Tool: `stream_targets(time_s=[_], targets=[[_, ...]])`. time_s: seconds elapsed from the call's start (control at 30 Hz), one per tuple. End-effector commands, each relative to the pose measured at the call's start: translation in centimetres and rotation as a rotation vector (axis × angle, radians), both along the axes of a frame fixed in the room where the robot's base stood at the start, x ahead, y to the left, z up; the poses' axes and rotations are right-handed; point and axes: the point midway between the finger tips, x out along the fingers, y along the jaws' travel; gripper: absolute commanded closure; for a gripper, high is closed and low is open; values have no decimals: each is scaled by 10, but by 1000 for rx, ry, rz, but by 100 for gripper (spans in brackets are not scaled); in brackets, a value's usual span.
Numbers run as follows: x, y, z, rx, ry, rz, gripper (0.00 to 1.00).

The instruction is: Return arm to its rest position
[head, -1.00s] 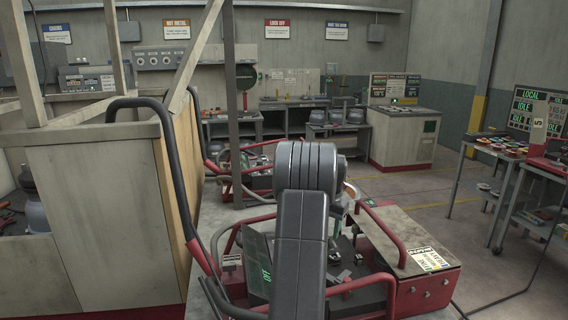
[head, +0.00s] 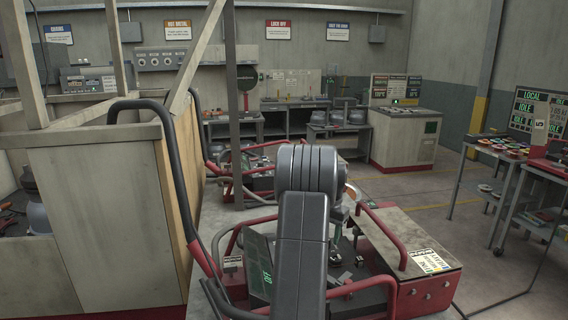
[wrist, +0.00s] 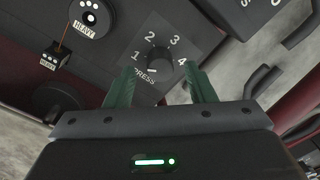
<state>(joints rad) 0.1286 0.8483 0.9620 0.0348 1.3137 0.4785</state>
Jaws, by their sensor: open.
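My gripper (wrist: 160,80) shows in the wrist view with its two green fingers apart and nothing held between them. A dark round knob with a white pointer (wrist: 158,60) lies beyond the fingers, on a grey plate marked PRESS (wrist: 150,40) with positions 1 to 4. The fingers flank the knob in the picture; I cannot tell how far above it they are. In the head view my arm stands in front of a red-railed workstation (head: 425,265) and hides my fingers and the knob.
Red guard rails (head: 385,238) edge the workstation around my arm. A black bent rail (head: 178,150) and a beige cabinet (head: 90,225) stand at the left. A control cabinet (head: 405,140) and shelved carts (head: 500,185) stand at the right. Open floor lies between.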

Motion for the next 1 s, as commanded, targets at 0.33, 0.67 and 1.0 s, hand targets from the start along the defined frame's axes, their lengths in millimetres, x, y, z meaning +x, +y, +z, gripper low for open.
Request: stream_targets(time_s=[0.33,0.67,1.0], targets=[[-1,-2,69,-1,-5,0,50],[-3,-3,100,1,4,0,50],[-1,-1,31,1,4,0,50]])
